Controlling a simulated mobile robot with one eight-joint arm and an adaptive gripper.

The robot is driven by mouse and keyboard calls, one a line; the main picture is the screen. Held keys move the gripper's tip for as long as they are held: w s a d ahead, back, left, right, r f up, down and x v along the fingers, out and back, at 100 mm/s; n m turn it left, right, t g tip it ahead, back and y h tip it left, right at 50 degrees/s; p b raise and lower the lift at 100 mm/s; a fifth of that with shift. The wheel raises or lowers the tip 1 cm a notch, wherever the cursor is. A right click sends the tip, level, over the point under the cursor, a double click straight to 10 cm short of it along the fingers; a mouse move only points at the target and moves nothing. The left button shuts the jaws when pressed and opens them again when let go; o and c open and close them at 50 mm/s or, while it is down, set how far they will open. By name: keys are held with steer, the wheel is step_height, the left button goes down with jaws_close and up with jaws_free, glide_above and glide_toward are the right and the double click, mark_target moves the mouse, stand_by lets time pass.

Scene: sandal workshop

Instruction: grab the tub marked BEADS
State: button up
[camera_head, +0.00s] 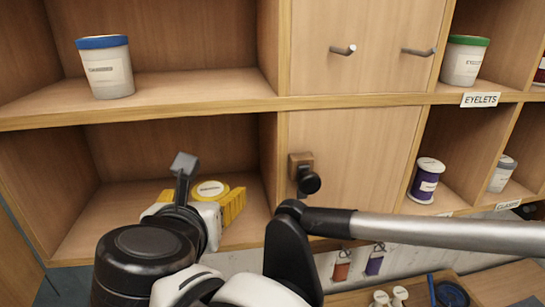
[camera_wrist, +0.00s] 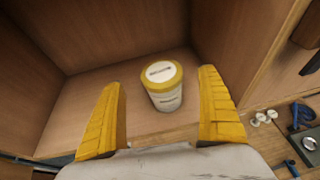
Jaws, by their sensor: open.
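A white tub with a yellow lid (camera_head: 210,189) stands upright in the lower left cubby. Its lid and side labels are too blurred to read, so I cannot tell if it says BEADS. In the wrist view the tub (camera_wrist: 163,95) stands ahead of my open gripper (camera_wrist: 158,82), between the lines of the two yellow fingers, with a gap on both sides. In the head view my gripper (camera_head: 203,203) reaches into that cubby, and my arm hides the tub's lower part. A blue-lidded white tub (camera_head: 107,68) stands on the shelf above; its label is unreadable.
The cubby's side walls and the shelf above bound the space around my gripper. A green-lidded tub (camera_head: 465,62) stands above an EYELETS sign (camera_head: 480,99). A purple spool (camera_head: 426,181) and a grey-lidded tub (camera_head: 502,174) stand lower right. Tools lie on the bench below.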

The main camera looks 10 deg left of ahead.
mark_target(209, 195)
steer(key=shift+w+f, duration=0.15)
steer(key=shift+w, duration=0.25)
steer(key=x, duration=0.2)
steer(key=p+x, duration=0.1)
steer(key=x, duration=0.1)
steer(key=shift+w+a+f, duration=0.1)
steer(key=shift+w+f, duration=0.15)
steer(key=shift+f, duration=0.1)
steer(key=shift+s+r, duration=0.1)
steer(key=shift+s, duration=0.1)
steer(key=shift+c, duration=0.7)
steer(key=c, duration=1.4)
